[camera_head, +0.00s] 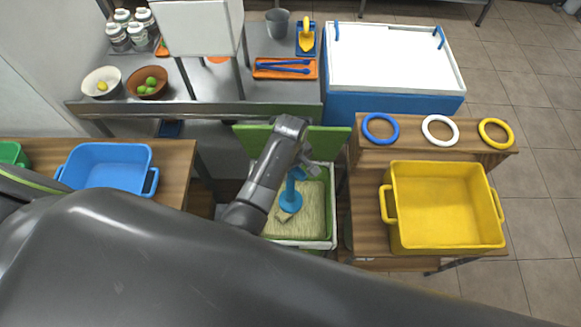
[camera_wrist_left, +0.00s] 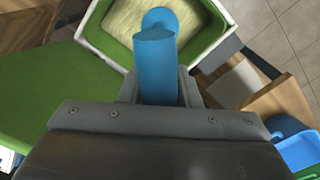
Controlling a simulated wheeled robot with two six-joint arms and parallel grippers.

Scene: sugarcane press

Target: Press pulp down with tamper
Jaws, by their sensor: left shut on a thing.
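A blue tamper (camera_head: 290,198) stands over the pale pulp (camera_head: 312,212) inside a white-rimmed green bin (camera_head: 329,222) in the head view. My left gripper (camera_head: 297,174) is shut on the tamper's upper part. In the left wrist view the tamper's blue handle (camera_wrist_left: 156,65) sits between the fingers of my left gripper (camera_wrist_left: 160,92), with its round foot beyond, over the pulp (camera_wrist_left: 125,22). I cannot tell whether the foot presses into the pulp. My arm hides part of the bin. My right gripper is not in view.
A yellow tub (camera_head: 445,212) stands on the wooden table to the right, below blue, white and yellow rings (camera_head: 440,129). A blue tub (camera_head: 107,166) is at left. The open green lid (camera_head: 333,139) stands behind the bin. A metal table (camera_head: 215,108) lies beyond.

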